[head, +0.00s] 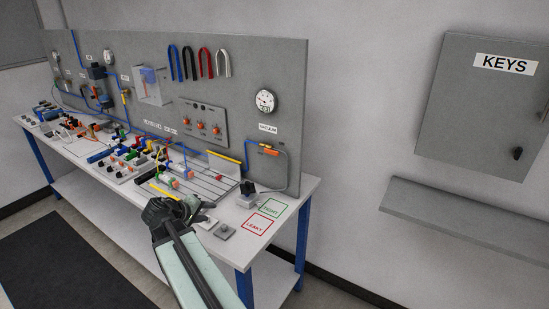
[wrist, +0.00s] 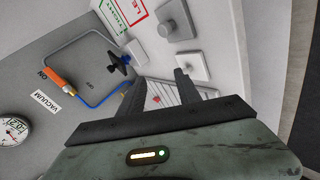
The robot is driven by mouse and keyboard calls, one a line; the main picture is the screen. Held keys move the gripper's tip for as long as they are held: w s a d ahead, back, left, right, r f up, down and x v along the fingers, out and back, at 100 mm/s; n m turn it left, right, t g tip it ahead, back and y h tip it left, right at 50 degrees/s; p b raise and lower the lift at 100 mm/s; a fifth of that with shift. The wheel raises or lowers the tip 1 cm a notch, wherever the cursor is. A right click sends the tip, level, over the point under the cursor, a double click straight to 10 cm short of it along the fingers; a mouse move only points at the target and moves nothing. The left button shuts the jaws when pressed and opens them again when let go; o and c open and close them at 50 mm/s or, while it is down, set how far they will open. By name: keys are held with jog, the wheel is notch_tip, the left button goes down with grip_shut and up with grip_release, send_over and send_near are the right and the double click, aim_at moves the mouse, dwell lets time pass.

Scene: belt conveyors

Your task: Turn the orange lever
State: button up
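The orange lever (head: 269,150) is on the grey upright board at its right end, below the vacuum gauge. A blue tube and a pale tube run from its fitting. In the wrist view the orange lever (wrist: 62,78) is at the left, beside the printed word ON. It lies along the fitting there. My gripper (head: 178,207) is over the front of the bench, lower and left of the lever, and apart from it. In the wrist view my gripper (wrist: 160,78) shows two spread dark fingers with nothing held between them.
A vacuum gauge (head: 265,101) is above the lever. A dark clamp-like part (head: 248,189) stands on the bench below it. Green (head: 272,207) and red (head: 257,224) marked squares are on the bench's right end. Tubes and small valves crowd the left. A key cabinet (head: 485,95) hangs at right.

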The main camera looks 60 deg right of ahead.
jog(key=s+d+r+h, duration=0.2)
jog(key=d, duration=0.3)
jog(key=s+d+r+h, duration=0.1)
jog(key=s+d+r, duration=0.1)
jog(key=d, duration=0.4)
jog(key=n+g+h+b, duration=0.1)
jog(key=n+h+b, duration=0.1)
jog(key=h, duration=0.3)
send_near(273, 153)
jog(key=d, duration=1)
jog(key=shift+d+r, duration=0.1)
jog(key=shift+d, duration=0.25)
grip_shut()
jog(key=shift+a, duration=0.1)
